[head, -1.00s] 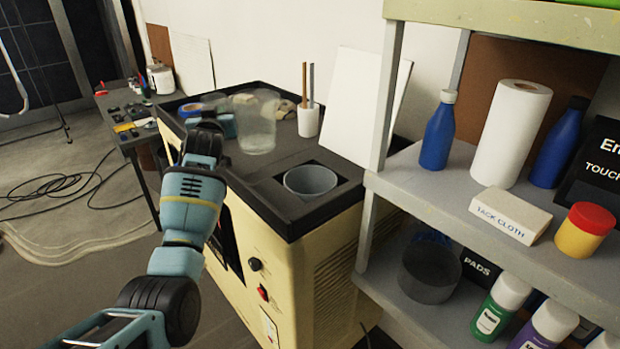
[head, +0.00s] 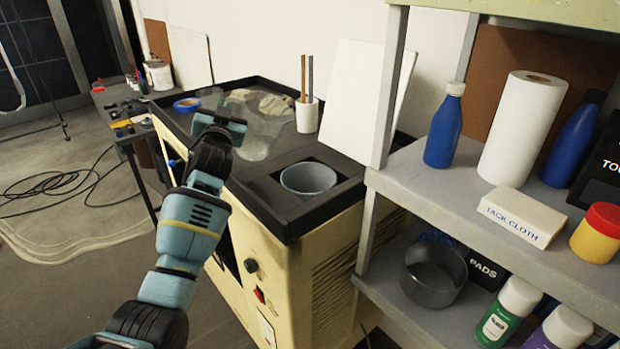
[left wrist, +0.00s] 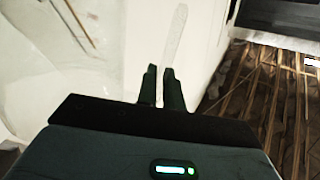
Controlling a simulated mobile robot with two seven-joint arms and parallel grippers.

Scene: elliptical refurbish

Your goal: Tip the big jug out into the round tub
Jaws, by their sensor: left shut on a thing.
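The big jug (head: 266,128) is clear and see-through, and it hangs tilted over the machine's dark top in the head view. Its edges are faint, so I cannot tell exactly where its mouth points. My left gripper (head: 221,125) is at the jug's left side, shut on it. In the left wrist view my fingers (left wrist: 160,85) close on a thin pale strip that looks like its handle (left wrist: 176,38). The round tub (head: 308,179) is grey, sits in a square recess at the machine's near right corner, and is apart from the jug. My right gripper is out of view.
A white cup with sticks (head: 307,116) and a blue tape roll (head: 187,105) stand on the machine top, with crumpled cloth behind the jug. A shelf (head: 420,190) at right holds bottles, a paper roll and a dark round pot (head: 434,275). A raised rim edges the machine top.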

